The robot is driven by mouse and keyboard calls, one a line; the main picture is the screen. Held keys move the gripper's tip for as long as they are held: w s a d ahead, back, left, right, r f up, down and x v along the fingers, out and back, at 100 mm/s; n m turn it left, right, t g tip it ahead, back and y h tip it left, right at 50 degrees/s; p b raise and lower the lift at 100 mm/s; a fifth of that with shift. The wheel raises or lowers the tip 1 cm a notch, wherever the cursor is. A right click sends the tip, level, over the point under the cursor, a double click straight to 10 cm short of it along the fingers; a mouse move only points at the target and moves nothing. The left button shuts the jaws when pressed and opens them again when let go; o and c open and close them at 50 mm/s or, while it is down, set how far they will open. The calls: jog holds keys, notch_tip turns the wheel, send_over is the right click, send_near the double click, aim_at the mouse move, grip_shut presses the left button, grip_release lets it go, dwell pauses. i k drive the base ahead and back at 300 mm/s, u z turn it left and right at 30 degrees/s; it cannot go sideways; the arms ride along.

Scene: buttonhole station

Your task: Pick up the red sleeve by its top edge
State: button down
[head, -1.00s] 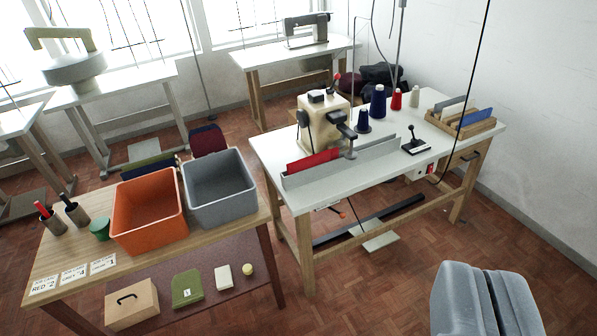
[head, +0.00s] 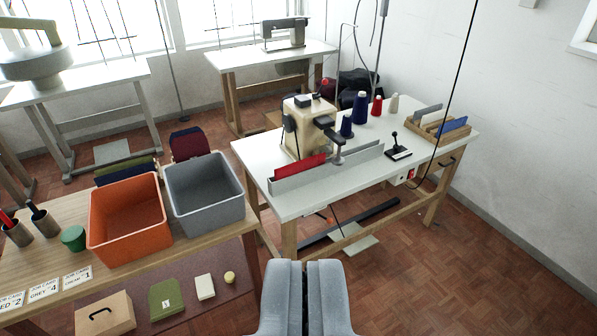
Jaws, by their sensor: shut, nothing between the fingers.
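The red sleeve (head: 299,166) stands on edge behind the low grey rail (head: 325,170) at the front left of the white sewing table. Its top edge shows above the rail, and its lower part is hidden. It is beside the cream buttonhole machine (head: 306,128). My gripper (head: 306,264) is at the bottom centre of the picture, shut and empty. It is in front of the table and well apart from the sleeve.
An orange bin (head: 127,219) and a grey bin (head: 204,191) stand on the wooden bench at left. Thread cones (head: 360,107) and a wooden rack (head: 437,130) are on the white table (head: 262,154). Open parquet floor (head: 440,270) lies at right.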

aim_at(312, 162)
jog(key=u, duration=0.05)
jog(key=i, duration=1)
jog(key=z, duration=0.05)
